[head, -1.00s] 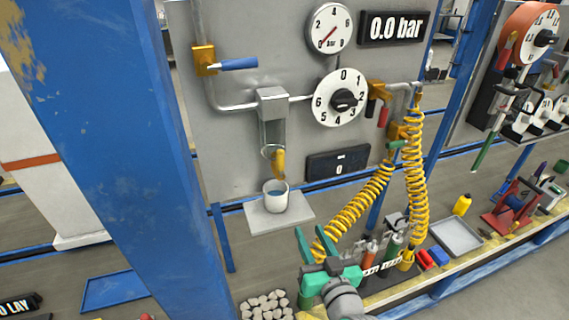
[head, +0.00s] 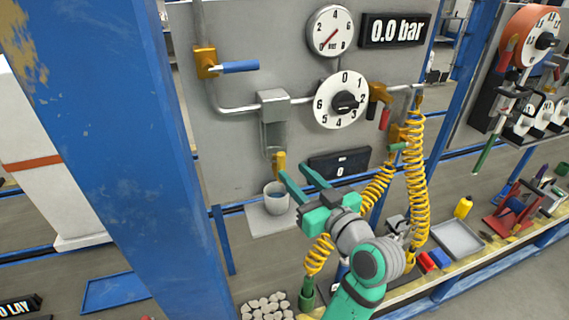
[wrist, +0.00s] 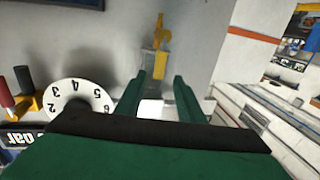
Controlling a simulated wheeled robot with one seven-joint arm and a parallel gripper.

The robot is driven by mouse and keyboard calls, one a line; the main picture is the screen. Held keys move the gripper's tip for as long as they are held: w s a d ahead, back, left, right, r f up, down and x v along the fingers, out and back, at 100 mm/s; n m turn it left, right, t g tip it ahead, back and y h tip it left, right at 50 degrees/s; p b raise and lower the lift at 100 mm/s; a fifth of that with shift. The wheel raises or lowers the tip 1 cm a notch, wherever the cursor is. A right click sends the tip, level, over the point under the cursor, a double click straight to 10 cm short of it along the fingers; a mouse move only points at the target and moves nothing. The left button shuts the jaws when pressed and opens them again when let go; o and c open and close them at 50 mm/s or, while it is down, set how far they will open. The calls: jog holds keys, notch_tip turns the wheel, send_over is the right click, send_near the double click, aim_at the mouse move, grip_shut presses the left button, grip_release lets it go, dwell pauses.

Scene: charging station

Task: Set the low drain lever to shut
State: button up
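The low drain lever (head: 279,160) is a small yellow handle under the clear bowl of the grey filter unit (head: 274,97). In the upside-down wrist view the yellow lever (wrist: 160,36) shows beyond my fingertips, roughly in line with the valve. My gripper (head: 294,171) is in front of the panel, just right of the lever in the head view. Whether a finger touches the lever cannot be told.
A white cup of water (head: 276,203) stands on a pale plate (head: 262,222) below the drain. A numbered dial (head: 341,100), yellow coiled hoses (head: 416,180) and a blue-handled valve (head: 236,67) are nearby. A blue post (head: 110,140) stands at left.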

aim_at(283, 162)
jog(key=x, duration=0.4)
jog(key=shift+w+a, duration=0.1)
jog(key=shift+w, duration=0.3)
jog(key=shift+w+a, duration=0.3)
jog(key=shift+w, duration=0.05)
grip_shut()
